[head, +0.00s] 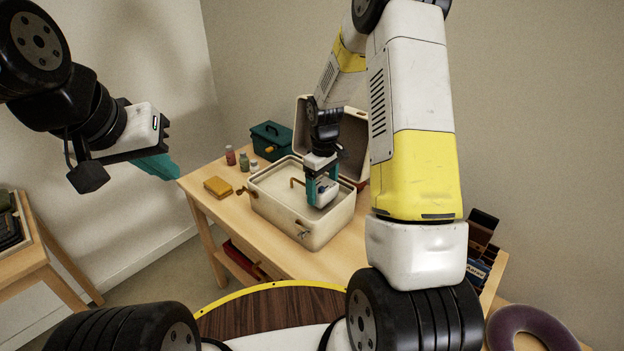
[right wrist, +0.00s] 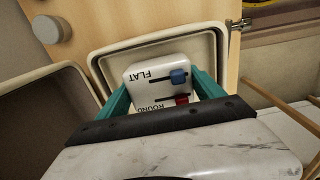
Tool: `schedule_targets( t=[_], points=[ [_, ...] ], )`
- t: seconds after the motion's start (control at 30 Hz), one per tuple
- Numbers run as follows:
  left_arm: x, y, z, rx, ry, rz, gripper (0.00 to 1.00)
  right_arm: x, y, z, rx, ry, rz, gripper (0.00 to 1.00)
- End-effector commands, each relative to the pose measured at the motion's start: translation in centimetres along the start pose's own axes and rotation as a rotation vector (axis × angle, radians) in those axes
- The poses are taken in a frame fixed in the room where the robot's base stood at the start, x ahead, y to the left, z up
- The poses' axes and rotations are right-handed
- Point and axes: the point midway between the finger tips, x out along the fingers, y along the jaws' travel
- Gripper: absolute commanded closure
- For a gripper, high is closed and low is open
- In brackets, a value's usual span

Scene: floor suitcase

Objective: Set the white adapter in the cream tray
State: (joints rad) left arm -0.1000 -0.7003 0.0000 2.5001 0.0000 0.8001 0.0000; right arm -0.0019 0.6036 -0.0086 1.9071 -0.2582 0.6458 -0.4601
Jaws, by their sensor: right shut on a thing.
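The white adapter (right wrist: 160,75) is between the teal fingers of my right gripper (right wrist: 163,92). Its face carries the words FLAT and ROUND, with a blue and a red slider. In the head view the adapter (head: 327,193) hangs below my right gripper (head: 322,190), over the right part of the cream tray (head: 272,188). The tray looks like the shallow open lower half of the suitcase; its rim (right wrist: 165,39) frames the adapter in the right wrist view. I cannot tell if the adapter touches the floor. My left gripper (head: 160,166) is raised at far left, away from the table; its finger gap is hidden.
The suitcase lid (head: 303,125) stands open behind the tray. Small jars (head: 244,161), a yellow block (head: 217,187) and a green box (head: 272,140) are on the wooden table (head: 225,205) left of it.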

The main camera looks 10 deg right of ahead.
Motion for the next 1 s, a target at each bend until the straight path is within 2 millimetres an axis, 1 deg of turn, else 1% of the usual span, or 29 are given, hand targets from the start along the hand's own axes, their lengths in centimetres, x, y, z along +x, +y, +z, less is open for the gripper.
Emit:
schedule_targets(
  t=[0.03,0.13,0.5,0.53,0.6,0.63,0.9,1.0],
  points=[
    [0.0,0.0,0.0,0.000,0.000,0.000,1.00,0.9,-0.1,0.1,0.000,-0.004,-0.002,0.69],
    [0.0,0.0,0.0,0.000,0.000,0.000,1.00,2.2,0.0,0.1,0.000,-0.003,-0.001,0.69],
    [0.0,0.0,0.0,0.000,0.000,0.000,1.00,2.6,0.0,0.0,0.000,-0.001,0.000,0.69],
    [0.0,0.0,0.0,0.000,0.000,0.000,1.00,2.6,0.0,0.0,0.000,-0.001,0.000,0.17],
    [0.0,0.0,0.0,0.000,0.000,0.000,1.00,2.6,0.0,0.0,0.000,-0.001,0.000,0.03],
    [0.0,0.0,0.0,0.000,0.000,0.000,1.00,2.6,0.0,0.0,0.000,-0.001,0.000,0.01],
    [0.0,0.0,0.0,0.000,0.000,0.000,1.00,2.5,0.0,0.0,0.000,-0.001,0.000,0.01],
    [0.0,0.0,0.0,0.000,0.000,0.000,1.00,2.1,0.0,0.0,0.001,0.001,0.001,0.01]
  ],
)
